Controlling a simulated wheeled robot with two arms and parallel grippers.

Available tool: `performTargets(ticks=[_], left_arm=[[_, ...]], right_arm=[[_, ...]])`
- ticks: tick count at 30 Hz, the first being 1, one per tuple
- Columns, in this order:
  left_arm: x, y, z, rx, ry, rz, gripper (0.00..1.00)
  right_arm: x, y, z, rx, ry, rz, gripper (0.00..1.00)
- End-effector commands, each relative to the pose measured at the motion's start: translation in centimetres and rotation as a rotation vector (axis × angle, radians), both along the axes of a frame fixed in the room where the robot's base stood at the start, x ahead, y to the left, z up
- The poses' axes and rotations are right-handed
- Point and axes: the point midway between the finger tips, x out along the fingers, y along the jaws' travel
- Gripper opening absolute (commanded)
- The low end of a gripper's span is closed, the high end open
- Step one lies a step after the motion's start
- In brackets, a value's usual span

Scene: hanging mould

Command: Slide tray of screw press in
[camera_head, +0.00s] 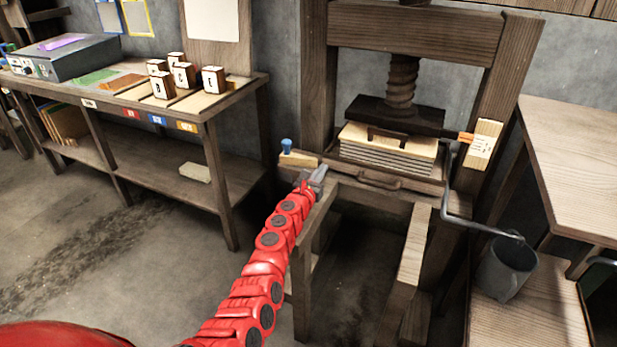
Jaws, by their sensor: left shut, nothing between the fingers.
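The wooden screw press (487,90) stands at the back, right of centre, with its thick screw above a dark pressing plate. A stack of pale boards or sheets (383,158) lies under that plate. The tray (432,186) is the flat wooden part beneath the stack, with a handle (379,182) on its front edge. My left gripper (317,177) is shut and empty, just left of the handle and near the tray's front left corner. I cannot tell whether it touches the wood. My right gripper is not in view.
A small block with a blue knob (287,146) sits left of the press. Wooden rails (407,265) reach forward below it. A grey bucket (506,267) stands at the right by a bent metal rod. A workbench (213,105) with lettered blocks is at the left. Floor between is open.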

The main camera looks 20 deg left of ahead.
Motion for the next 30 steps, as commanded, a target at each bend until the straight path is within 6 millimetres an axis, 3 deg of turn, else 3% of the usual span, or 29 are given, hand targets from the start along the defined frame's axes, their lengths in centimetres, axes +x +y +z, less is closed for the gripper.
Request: performTargets(ticks=[1,12,19,30], left_arm=[[-0.8,0.2,0.5,-0.01,0.004,0.005,0.0],[-5.7,0.1,0.0,-0.007,0.006,0.001,0.0],[-7.6,0.1,-0.4,-0.005,0.006,-0.004,0.0],[-8.0,0.1,-0.5,-0.002,0.005,-0.004,0.0]], right_arm=[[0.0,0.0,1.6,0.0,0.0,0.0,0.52],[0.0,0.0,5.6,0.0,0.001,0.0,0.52],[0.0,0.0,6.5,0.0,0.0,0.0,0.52],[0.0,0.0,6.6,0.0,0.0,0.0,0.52]])
